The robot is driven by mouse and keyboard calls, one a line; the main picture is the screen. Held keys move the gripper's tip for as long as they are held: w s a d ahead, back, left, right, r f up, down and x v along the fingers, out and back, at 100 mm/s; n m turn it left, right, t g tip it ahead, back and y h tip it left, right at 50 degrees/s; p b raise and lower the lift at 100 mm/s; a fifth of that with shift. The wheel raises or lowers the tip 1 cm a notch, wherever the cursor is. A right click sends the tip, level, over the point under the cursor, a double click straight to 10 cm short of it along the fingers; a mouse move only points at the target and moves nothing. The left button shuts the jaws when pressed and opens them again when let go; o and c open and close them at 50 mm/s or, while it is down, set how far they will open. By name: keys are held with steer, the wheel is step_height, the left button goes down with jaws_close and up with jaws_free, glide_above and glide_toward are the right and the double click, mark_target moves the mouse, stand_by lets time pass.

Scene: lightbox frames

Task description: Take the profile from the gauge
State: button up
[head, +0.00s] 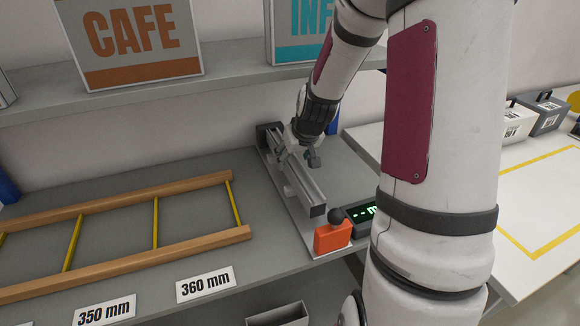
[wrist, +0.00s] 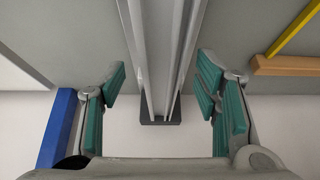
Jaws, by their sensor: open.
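The profile (head: 303,184) is a long silver grooved bar. It lies in the gauge (head: 291,206), a light plate with a dark end block at the far end. An orange block (head: 331,238) with a black knob stands at its near end. My gripper (head: 304,155) is over the far part of the profile. In the wrist view, my gripper (wrist: 162,80) is open, with teal pads on both sides of the profile (wrist: 160,45) and visible gaps between. The profile's far end meets the dark block (wrist: 160,122). My arm hides part of the gauge's right side.
A wooden rack (head: 130,205) with yellow rods lies left of the gauge, behind 350 mm and 360 mm labels. A dark display (head: 362,212) with green characters stands beside the orange block. A shelf (head: 225,75) runs above. A white table (head: 540,190) with a yellow outline is at right.

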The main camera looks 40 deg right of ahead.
mark_target(292, 160)
steer(key=x, duration=0.3)
steer(key=shift+w+f, duration=0.2)
steer(key=shift+f, duration=0.05)
jaws_close()
